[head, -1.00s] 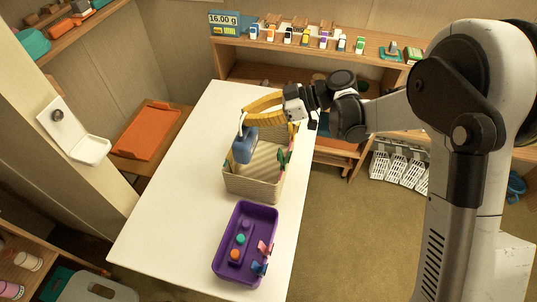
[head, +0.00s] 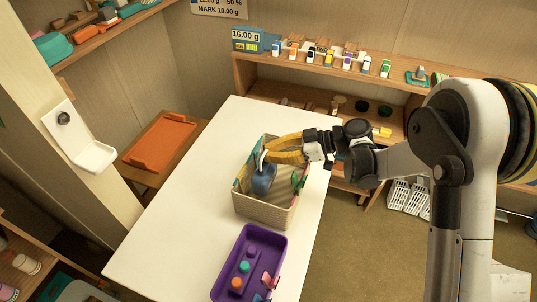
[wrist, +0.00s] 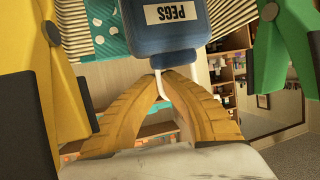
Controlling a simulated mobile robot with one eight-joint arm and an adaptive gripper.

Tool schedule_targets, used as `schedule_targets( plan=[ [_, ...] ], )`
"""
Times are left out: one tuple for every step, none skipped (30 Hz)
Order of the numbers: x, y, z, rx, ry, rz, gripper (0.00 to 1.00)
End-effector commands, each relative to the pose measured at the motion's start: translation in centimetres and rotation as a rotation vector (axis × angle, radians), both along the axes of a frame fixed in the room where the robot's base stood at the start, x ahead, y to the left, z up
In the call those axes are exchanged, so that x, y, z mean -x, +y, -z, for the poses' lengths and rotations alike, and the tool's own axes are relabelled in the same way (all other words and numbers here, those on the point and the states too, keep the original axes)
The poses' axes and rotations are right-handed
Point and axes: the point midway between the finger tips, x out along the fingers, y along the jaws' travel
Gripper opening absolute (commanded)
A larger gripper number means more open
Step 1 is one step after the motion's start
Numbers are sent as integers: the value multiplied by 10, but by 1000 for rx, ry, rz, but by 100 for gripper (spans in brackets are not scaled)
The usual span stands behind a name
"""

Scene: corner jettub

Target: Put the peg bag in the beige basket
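The blue peg bag (head: 264,180) hangs by its white wire handle from my yellow-fingered gripper (head: 266,155), inside the opening of the beige basket (head: 262,210). In the wrist view the bag (wrist: 165,28) shows its white PEGS label, and the gripper fingertips (wrist: 160,74) are closed together around the handle. The basket stands on the white table. The bag's lower part is hidden behind the basket's front wall, so I cannot tell whether it touches the bottom. Large yellow and green clips sit at the basket's rim, the green one (head: 300,182) on the right.
A purple tray (head: 250,262) with coloured pegs and clips stands in front of the basket. The white table (head: 185,215) is clear on the left. Shelves (head: 330,68) with small items run behind. An orange tray (head: 160,142) lies at the left.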

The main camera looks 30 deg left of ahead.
Motion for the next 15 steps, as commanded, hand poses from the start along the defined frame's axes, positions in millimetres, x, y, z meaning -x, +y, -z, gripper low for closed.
schedule_targets(
  plan=[
    [0, 0, -1, 0, 0, 0, 0],
    [0, 0, -2, 0, 0, 0, 0],
    [0, 0, -2, 0, 0, 0, 0],
    [0, 0, -1, 0, 0, 0, 0],
    [0, 0, 0, 0, 0, 0, 0],
    [0, 0, 1, 0, 0, 0, 0],
    [0, 0, 3, 0, 0, 0, 0],
    [0, 0, 4, 0, 0, 0, 0],
    [0, 0, 5, 0, 0, 0, 0],
    [0, 0, 6, 0, 0, 0, 0],
    [0, 0, 7, 0, 0, 0, 0],
    [0, 0, 8, 0, 0, 0, 0],
    [0, 0, 9, 0, 0, 0, 0],
    [0, 0, 10, 0, 0, 0, 0],
    [0, 0, 11, 0, 0, 0, 0]
  ],
)
